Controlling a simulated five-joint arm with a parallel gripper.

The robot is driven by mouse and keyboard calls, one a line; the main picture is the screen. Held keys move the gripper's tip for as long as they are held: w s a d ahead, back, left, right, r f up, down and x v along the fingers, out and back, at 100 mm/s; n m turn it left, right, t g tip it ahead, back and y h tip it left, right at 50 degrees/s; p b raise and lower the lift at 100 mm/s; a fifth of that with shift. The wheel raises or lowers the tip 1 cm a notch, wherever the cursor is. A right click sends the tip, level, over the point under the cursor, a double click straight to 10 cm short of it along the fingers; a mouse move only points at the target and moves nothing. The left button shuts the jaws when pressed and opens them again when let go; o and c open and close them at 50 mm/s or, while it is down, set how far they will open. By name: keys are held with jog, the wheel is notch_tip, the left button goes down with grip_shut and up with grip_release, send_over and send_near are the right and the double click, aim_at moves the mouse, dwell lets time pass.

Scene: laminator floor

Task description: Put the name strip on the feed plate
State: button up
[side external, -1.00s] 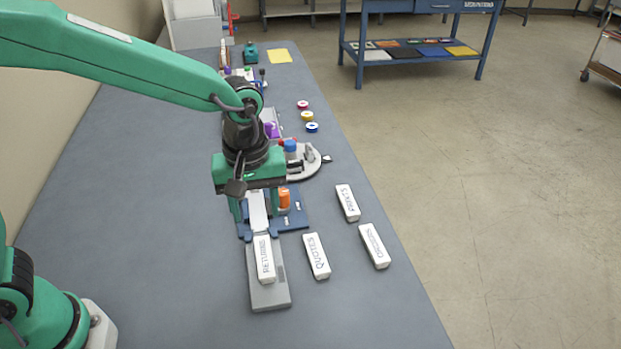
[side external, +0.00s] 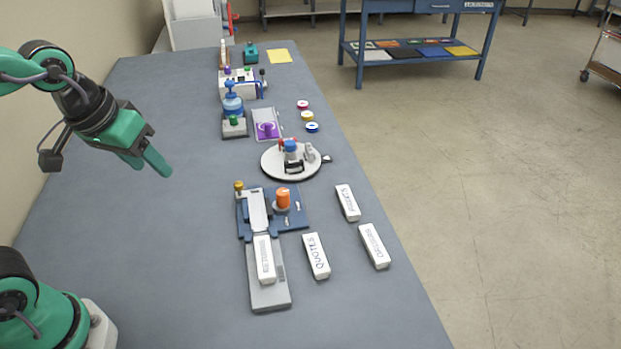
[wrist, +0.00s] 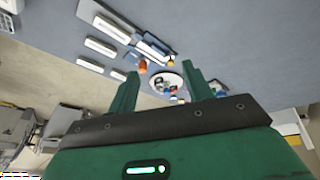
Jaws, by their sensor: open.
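A white name strip (side external: 264,262) lies lengthwise on the long grey feed plate (side external: 270,299), toward its upper half; its lettering is too small to read now. The plate runs up to a blue fixture (side external: 294,218) with an orange knob (side external: 283,197) and a pale bar (side external: 258,210). My gripper (side external: 147,166) is open and empty, raised well to the left of the plate and the strip. In the wrist view my gripper's two fingers (wrist: 161,72) stand apart with nothing between them; the fixture and white blocks appear beyond them.
White blocks marked QUOTES (side external: 316,256) and PRINTS (side external: 348,202), and another labelled block (side external: 374,245), lie right of the plate near the table edge. A round turntable (side external: 291,163) stands behind the fixture, with tape rolls (side external: 312,127) beyond. The table's left side is clear.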

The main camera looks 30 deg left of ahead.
jog(key=s+a+m, duration=0.1)
jog(key=s+a+m+t, duration=0.1)
jog(key=s, duration=0.1)
jog(key=shift+s+a+r, duration=0.15)
jog(key=shift+s+a, duration=0.15)
jog(key=shift+a, duration=0.05)
